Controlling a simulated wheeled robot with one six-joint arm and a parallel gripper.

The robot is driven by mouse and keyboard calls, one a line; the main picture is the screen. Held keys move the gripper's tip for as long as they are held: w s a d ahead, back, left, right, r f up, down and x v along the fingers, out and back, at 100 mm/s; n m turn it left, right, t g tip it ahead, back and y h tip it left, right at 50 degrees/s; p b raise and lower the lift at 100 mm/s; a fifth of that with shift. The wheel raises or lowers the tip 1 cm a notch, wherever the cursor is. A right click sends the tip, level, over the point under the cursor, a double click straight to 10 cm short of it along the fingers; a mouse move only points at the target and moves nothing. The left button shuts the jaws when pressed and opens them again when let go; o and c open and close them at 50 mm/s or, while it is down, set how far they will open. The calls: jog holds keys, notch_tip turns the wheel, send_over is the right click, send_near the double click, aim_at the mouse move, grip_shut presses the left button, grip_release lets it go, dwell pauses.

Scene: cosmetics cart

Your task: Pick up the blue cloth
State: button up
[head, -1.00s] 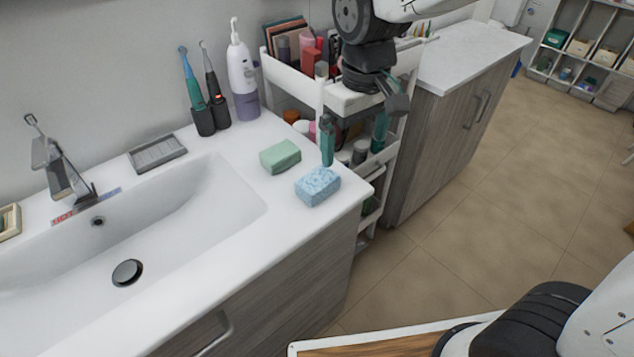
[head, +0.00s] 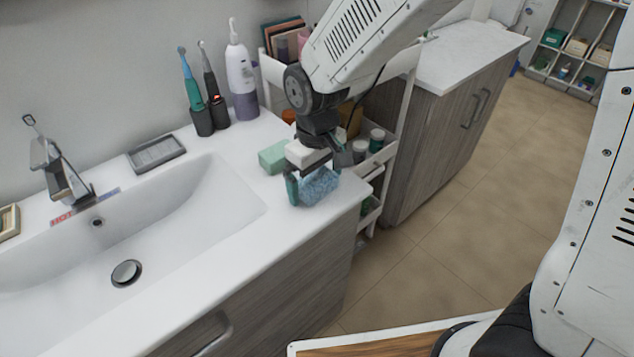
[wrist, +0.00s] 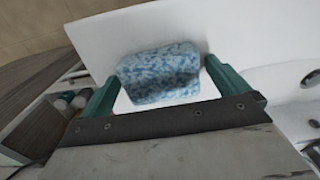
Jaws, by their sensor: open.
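The blue cloth (head: 320,187) is a light blue speckled block on the white counter near its front right corner. In the wrist view the blue cloth (wrist: 160,75) lies between my two green fingers, with bare counter around it. My gripper (head: 312,186) is open and low over the cloth, with one finger on its left side. The gripper body hides the cloth's upper part in the head view. In the wrist view my gripper (wrist: 165,88) spans wider than the cloth, and I cannot tell whether a finger touches it.
A green sponge (head: 272,156) lies just behind the cloth, close to my gripper. A white cart (head: 392,130) with bottles stands beside the counter's right end. The sink (head: 180,220) is to the left. Electric toothbrushes (head: 205,100) stand at the back wall.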

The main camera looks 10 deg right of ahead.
aim_at(316, 181)
jog(key=c, duration=1)
jog(key=shift+c, duration=0.2)
jog(key=shift+r, duration=0.1)
jog(key=shift+r, duration=0.45)
jog(key=r, duration=0.1)
jog(key=s+r, duration=0.1)
jog(key=shift+a+r, duration=0.1)
jog(key=shift+r, duration=0.25)
jog(key=s+a+r, duration=0.1)
jog(key=s+a, duration=0.1)
jog(key=s, duration=1.3)
jog(key=shift+a+r, duration=0.15)
jog(key=shift+w, duration=0.1)
